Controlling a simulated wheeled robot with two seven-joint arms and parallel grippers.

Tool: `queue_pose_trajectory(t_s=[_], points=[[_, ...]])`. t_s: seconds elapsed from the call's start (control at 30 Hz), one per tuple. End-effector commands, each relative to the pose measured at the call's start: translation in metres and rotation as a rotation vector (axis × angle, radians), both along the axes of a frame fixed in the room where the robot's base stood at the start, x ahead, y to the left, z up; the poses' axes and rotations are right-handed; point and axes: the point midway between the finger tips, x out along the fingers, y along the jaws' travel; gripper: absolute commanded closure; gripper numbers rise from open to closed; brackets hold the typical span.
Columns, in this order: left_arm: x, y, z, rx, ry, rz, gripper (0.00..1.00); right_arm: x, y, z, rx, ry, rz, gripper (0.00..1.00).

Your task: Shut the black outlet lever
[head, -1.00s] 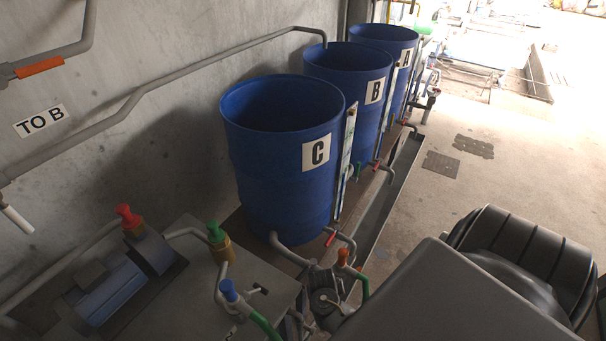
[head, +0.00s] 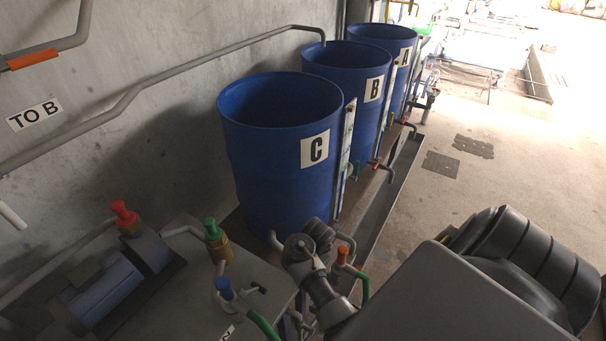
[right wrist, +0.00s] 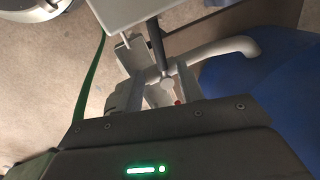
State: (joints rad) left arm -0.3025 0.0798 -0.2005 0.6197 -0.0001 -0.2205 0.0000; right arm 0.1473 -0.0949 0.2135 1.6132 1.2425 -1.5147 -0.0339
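In the right wrist view a slim black lever (right wrist: 156,42) stands out from a grey pipe fitting, just beyond my right gripper (right wrist: 157,88). The two grey fingers are apart, with part of the light grey fitting showing between them. I cannot tell whether a finger touches the lever. In the head view my right arm's grey end covers the pipework at the foot of drum C (head: 280,165), so the lever cannot be made out there. My left gripper is not in view.
A curved grey pipe (right wrist: 225,47) runs to the blue drum at the right of the wrist view. A green hose (right wrist: 90,80) hangs at its left. In the head view, a box top with red, green (head: 211,229) and blue (head: 224,288) valves is at lower left. Open floor is at right.

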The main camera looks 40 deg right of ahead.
Motion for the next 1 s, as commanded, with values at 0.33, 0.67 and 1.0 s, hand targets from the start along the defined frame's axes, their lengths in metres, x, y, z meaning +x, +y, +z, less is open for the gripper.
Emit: queue_pose_trajectory(t_s=[0.33,0.67,1.0], points=[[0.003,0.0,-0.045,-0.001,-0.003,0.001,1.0,0.01,0.002,-0.054,0.0,-0.001,0.001,0.62],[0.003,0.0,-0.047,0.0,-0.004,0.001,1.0,0.011,0.002,-0.059,-0.001,0.001,0.002,0.62],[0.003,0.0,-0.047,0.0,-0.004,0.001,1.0,0.011,0.002,-0.059,-0.001,0.0,0.002,0.95]])
